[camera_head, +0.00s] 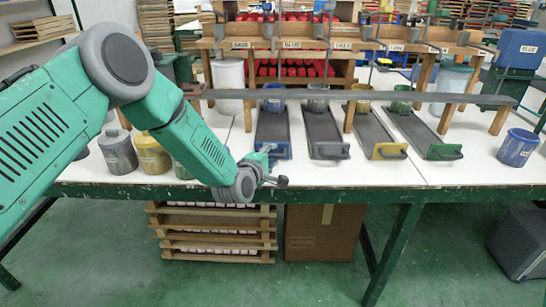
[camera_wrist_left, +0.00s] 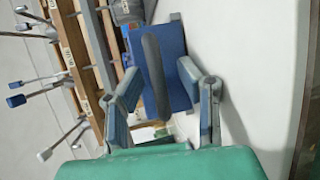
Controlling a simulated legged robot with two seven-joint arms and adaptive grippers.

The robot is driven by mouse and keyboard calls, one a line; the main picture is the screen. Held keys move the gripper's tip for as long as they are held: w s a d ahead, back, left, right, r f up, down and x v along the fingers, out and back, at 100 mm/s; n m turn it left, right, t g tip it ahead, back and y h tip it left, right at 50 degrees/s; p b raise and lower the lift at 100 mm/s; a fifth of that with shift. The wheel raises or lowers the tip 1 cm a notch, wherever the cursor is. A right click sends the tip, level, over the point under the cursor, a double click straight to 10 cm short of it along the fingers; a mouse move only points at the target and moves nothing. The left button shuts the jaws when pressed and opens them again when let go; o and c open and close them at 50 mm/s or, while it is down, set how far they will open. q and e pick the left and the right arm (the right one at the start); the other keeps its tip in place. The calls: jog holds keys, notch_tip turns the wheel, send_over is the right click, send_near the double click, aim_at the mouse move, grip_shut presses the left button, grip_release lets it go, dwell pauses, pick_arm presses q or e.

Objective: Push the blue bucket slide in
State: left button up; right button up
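The blue bucket slide (camera_head: 271,128) is a dark grey track with a blue front end, leftmost of several slides on the white table. It sticks out toward me, and a blue bucket (camera_head: 274,104) stands at its far end. My left gripper (camera_head: 276,168) is at the front end of this slide. In the left wrist view, the slide's blue front (camera_wrist_left: 172,62) and its grey handle (camera_wrist_left: 155,75) show between the two spread fingers of my left gripper (camera_wrist_left: 160,85). I cannot tell whether a finger touches the handle. My right gripper is not in view.
To the right lie a grey slide (camera_head: 322,135), a yellow-fronted slide (camera_head: 376,135) and a green-fronted slide (camera_head: 422,135). A wooden rack (camera_head: 345,40) stands behind. Several buckets stand at left, and another blue bucket (camera_head: 517,148) at right. The table's front edge is close.

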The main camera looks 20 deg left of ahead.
pick_arm(q)
jog(key=v, duration=1.2)
jog(key=shift+f, duration=0.2)
jog(key=s+f+m+g, duration=0.7)
jog(key=s+f+m, duration=0.2)
jog(key=s+f, duration=0.65)
jog(key=s+a+f+m+g, duration=0.1)
jog(key=s+f+m+g, duration=0.1)
jog(key=s, duration=0.5)
jog(key=s+a+f+m+g+y, duration=0.1)
jog(key=s+a+f+m+g, duration=0.1)
jog(key=s, duration=0.6)
jog(key=s+a+f+m+g+y, duration=0.1)
jog(key=s+m+g, duration=0.3)
jog(key=s, duration=0.4)
jog(key=shift+s+a+f+m, duration=0.15)
jog(key=shift+a+f+m, duration=0.5)
jog(key=shift+a, duration=0.1)
